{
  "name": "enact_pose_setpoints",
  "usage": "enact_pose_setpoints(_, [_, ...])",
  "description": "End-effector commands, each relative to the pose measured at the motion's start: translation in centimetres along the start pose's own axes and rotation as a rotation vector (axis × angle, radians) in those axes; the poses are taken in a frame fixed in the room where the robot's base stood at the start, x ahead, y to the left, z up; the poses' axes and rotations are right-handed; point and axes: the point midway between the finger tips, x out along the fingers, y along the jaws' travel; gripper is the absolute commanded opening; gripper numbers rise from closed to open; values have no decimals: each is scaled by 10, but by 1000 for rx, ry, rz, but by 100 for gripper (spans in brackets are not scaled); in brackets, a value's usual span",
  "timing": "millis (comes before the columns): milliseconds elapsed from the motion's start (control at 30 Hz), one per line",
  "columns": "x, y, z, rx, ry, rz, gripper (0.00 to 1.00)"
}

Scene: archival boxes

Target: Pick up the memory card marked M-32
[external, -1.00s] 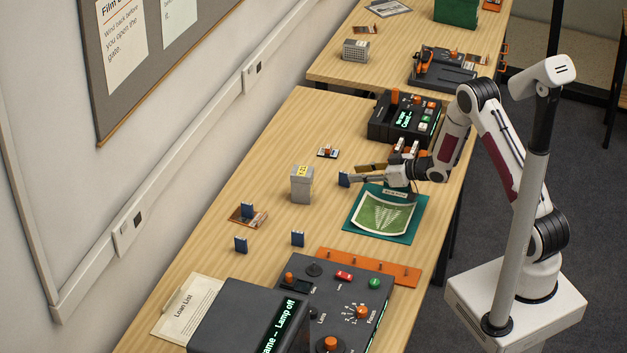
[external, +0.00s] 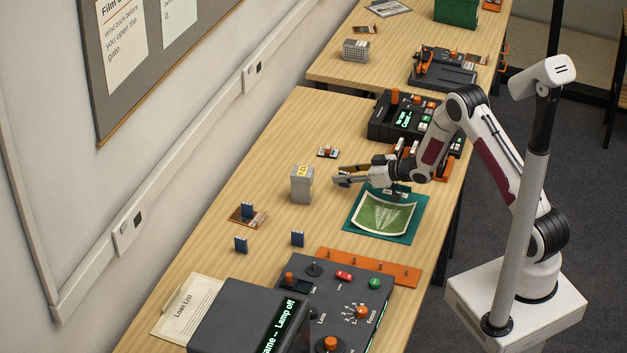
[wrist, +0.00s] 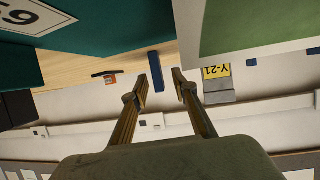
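No marking M-32 is readable in either view. A blue upright block (wrist: 156,75) shows between my fingertips in the wrist view, nearer the left finger; contact is not clear. My gripper (external: 338,181) is low over the table, its fingers apart, beside the teal mat (external: 409,240). In the wrist view the gripper (wrist: 161,82) is also open. Other blue blocks are a left one (external: 240,245), a middle one (external: 298,239) and one on a brown base (external: 247,210). A small dark-and-orange piece (external: 327,152) lies beyond the gripper; it also shows in the wrist view (wrist: 110,79).
A grey box (external: 302,186) labelled Y-21 stands just left of my gripper. A curled green photo (external: 384,215) lies on the mat. A black device (external: 386,118) stands behind, and an orange strip (external: 385,269) and control panel lie in front. Bare wood lies left of the grey box.

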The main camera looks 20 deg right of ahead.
Motion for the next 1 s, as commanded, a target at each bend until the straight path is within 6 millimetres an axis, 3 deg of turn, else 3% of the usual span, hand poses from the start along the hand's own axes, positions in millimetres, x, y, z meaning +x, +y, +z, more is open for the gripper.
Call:
enact_pose_setpoints(333, [0, 0, 0, 0, 0, 0, 28])
enact_pose_setpoints(367, [0, 0, 0, 0, 0, 0, 25])
enact_pose_setpoints(467, [0, 0, 0, 0, 0, 0, 0])
enact_pose_setpoints(1000, [-2, 0, -4, -1, 1, 0, 0])
